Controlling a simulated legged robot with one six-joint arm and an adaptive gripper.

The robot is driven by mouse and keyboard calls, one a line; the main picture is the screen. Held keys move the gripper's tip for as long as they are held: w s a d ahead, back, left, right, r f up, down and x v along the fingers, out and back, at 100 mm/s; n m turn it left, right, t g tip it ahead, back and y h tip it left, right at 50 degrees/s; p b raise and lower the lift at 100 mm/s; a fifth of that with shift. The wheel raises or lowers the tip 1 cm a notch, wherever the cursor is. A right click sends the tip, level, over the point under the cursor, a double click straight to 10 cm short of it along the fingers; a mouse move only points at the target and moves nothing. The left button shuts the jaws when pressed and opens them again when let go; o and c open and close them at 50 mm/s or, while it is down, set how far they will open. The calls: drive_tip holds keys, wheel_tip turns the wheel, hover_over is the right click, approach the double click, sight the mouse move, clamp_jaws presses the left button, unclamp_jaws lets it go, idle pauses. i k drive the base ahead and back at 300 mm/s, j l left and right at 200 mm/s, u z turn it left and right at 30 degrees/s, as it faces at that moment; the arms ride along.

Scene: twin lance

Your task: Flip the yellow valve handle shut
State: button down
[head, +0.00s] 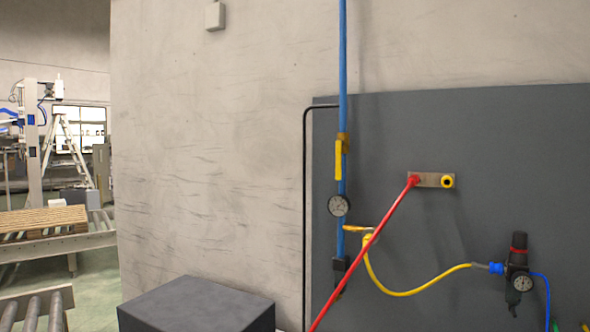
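A yellow valve handle (338,160) sits on a vertical blue pipe (343,60) in front of a dark grey panel. The handle is upright and lies along the pipe, below a brass-coloured fitting. A round gauge (339,205) is just below it. Lower down, a yellow-orange fitting (355,229) sticks out sideways from the pipe, and a yellow hose (400,293) runs from near it to the right. My gripper is not in view, so its state and its distance from the handle do not show.
A straight red rod or hose (360,252) slants from the bottom edge up to a metal bracket (431,180), which has a yellow ring at its right end. A regulator (518,265) hangs at right. A dark box (198,305) stands below. Conveyor rollers (35,308) are at far left.

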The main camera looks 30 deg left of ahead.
sight(339, 143)
drive_tip(key=i+j, duration=0.1)
drive_tip(key=j, duration=0.4)
drive_tip(key=i+j, duration=0.1)
drive_tip(key=j, duration=0.4)
drive_tip(key=i+j, duration=0.15)
drive_tip(key=j, duration=0.3)
drive_tip(key=i+j, duration=0.1)
drive_tip(key=j, duration=0.4)
drive_tip(key=i+j, duration=0.1)
drive_tip(key=j, duration=0.4)
